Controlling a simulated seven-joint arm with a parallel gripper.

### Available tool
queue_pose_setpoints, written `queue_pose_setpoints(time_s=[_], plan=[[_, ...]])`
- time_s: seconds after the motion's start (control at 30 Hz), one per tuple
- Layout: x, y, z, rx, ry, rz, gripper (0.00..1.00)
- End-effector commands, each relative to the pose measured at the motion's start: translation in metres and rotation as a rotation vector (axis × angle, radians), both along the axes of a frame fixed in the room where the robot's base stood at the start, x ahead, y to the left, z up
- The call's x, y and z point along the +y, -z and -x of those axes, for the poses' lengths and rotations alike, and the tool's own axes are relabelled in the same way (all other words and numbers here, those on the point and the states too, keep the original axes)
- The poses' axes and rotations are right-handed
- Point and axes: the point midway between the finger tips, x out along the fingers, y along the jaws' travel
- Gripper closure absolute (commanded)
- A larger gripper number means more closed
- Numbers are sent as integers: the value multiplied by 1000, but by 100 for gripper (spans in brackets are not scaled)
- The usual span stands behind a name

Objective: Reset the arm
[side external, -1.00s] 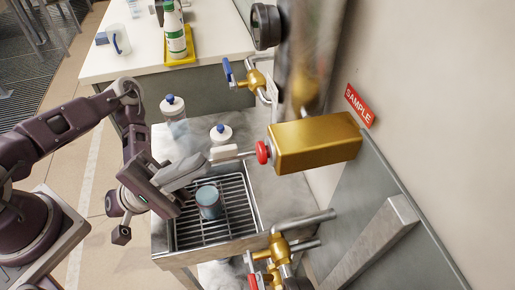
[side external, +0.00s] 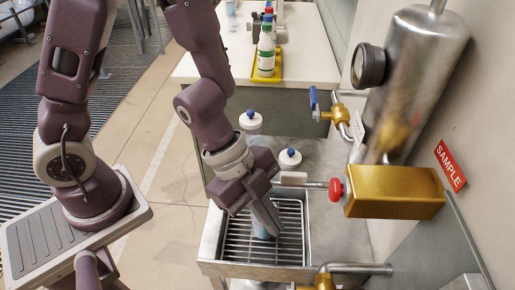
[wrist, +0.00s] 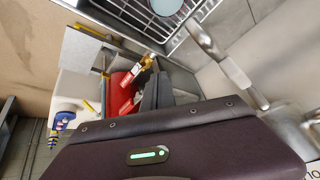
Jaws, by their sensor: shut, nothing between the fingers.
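My gripper (side external: 268,217) is over the sink grate at the centre of the side view. Its grey fingers point down and are shut with nothing between them. A blue cup (side external: 261,231) stands on the grate, mostly hidden behind the fingers; I cannot tell whether they touch it. The cup's round top shows at the upper edge of the wrist view (wrist: 166,5). My arm comes down to the gripper from the top of the side view.
The steel sink (side external: 306,245) has a slatted grate. A brass valve box (side external: 395,192) with a red knob (side external: 336,190) projects from the right. A yellow tray (side external: 265,73) holds a green-and-white bottle (side external: 266,48) on the back counter.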

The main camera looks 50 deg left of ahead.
Motion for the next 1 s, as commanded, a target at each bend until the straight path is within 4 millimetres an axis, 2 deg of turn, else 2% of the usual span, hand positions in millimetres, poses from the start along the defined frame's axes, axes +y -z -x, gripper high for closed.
queue_pose_setpoints(time_s=[0.03, 0.17, 0.2, 0.27, 0.3, 0.4, 0.5, 0.6, 1.0], plan=[[16, -22, -8, -117, 10, -109, 100], [73, -80, -10, -285, -95, -348, 100], [97, -100, -7, -293, -214, -383, 100], [134, -127, 3, -254, -484, -373, 100], [155, -141, 13, -205, -686, -328, 100], [184, -164, 44, -61, -1114, -151, 100], [188, -176, 68, 52, -1346, 6, 100], [187, -181, 78, 111, -1435, 83, 100], [186, -182, 79, 121, -1445, 93, 100]])
